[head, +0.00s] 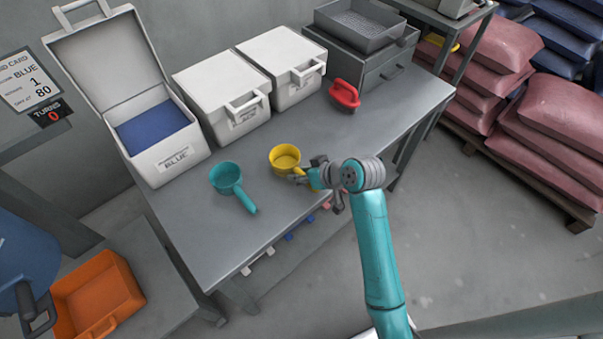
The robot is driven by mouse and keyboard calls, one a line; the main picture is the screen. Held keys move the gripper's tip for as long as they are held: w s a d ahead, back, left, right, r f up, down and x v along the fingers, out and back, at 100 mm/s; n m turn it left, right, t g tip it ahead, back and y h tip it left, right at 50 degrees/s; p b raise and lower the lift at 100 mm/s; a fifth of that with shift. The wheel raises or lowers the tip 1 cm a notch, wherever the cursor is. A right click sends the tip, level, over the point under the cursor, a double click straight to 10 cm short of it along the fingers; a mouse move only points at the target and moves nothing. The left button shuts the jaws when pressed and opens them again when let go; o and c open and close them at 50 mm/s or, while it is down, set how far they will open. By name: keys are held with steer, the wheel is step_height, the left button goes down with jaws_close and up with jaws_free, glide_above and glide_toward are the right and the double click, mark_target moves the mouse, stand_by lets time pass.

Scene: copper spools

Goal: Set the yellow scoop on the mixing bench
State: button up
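The yellow scoop (284,156) is at the front right part of the grey mixing bench (330,148). Its bowl faces up, and its short visible handle points right toward my gripper. My gripper (305,174) is at the handle end, with finger parts close around the handle. The wrist hides part of the fingers and the handle's end, so I cannot tell whether they are closed on it. I also cannot tell whether the scoop touches the bench top or is slightly above it.
A teal scoop (227,178) lies left of the yellow one. The bench's right front is clear.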

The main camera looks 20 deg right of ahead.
steer(key=shift+r, duration=0.15)
steer(key=v, duration=1.2)
steer(key=s+a+f+m+t+h, duration=0.35)
steer(key=s+f, duration=0.65)
steer(key=s, duration=0.4)
steer(key=s+r+t, duration=0.1)
steer(key=s+r, duration=0.1)
steer(key=s, duration=0.4)
steer(key=s+r+t, duration=0.1)
steer(key=s+r, duration=0.2)
steer(key=s, duration=0.4)
steer(key=s+a+r+t, duration=0.1)
steer(key=s+r, duration=0.2)
steer(key=s, duration=0.3)
steer(key=shift+r+n+h, duration=0.15)
steer(key=shift+n+h, duration=0.3)
